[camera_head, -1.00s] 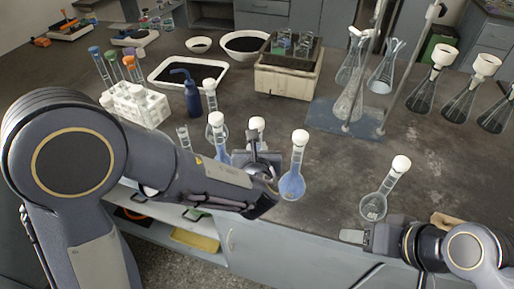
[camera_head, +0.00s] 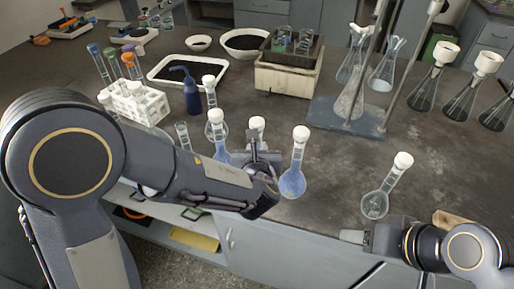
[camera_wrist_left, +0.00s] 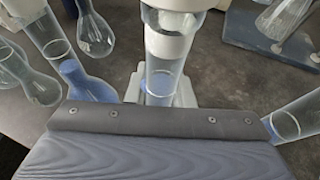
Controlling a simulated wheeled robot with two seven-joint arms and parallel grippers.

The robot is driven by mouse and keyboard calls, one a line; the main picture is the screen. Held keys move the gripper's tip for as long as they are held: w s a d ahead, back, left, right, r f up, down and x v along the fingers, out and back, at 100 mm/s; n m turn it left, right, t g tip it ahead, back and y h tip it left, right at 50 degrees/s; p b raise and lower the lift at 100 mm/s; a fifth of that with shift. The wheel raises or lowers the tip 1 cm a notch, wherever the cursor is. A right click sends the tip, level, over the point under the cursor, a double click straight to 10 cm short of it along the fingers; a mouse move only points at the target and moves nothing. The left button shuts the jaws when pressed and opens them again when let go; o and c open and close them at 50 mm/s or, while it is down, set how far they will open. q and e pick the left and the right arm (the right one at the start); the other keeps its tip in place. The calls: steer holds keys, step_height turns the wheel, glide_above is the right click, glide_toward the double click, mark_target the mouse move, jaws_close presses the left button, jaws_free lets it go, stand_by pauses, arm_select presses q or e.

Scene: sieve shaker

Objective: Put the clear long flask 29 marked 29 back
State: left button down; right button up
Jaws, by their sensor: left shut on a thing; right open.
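A white-stoppered clear flask (camera_head: 257,125) stands up behind my left wrist in the head view. Its clear neck (camera_wrist_left: 160,82) is between the pale fingers of my left gripper (camera_wrist_left: 160,92) in the left wrist view, and the gripper is shut on it. The flask's lower part is hidden in both views, and I cannot read any number on it. My right gripper (camera_head: 355,237) is open and empty at the front edge of the bench, below another clear stoppered flask (camera_head: 375,205).
A blue-filled flask (camera_head: 292,183) stands close right of my left gripper, another (camera_head: 216,130) to its left. A white tube rack (camera_head: 140,105), blue bottle (camera_head: 192,97) and stand base (camera_head: 345,118) lie farther back. The right middle of the bench (camera_head: 340,165) is clear.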

arm_select(q)
steer(key=c, duration=1.2)
jaws_free()
steer(key=shift+o, duration=0.5)
steer(key=o, duration=1.1)
steer(key=shift+s, duration=0.15)
steer(key=shift+s+b, duration=0.35)
steer(key=shift+s, duration=1.25)
steer(key=shift+s, duration=0.2)
steer(key=shift+s, duration=1.55)
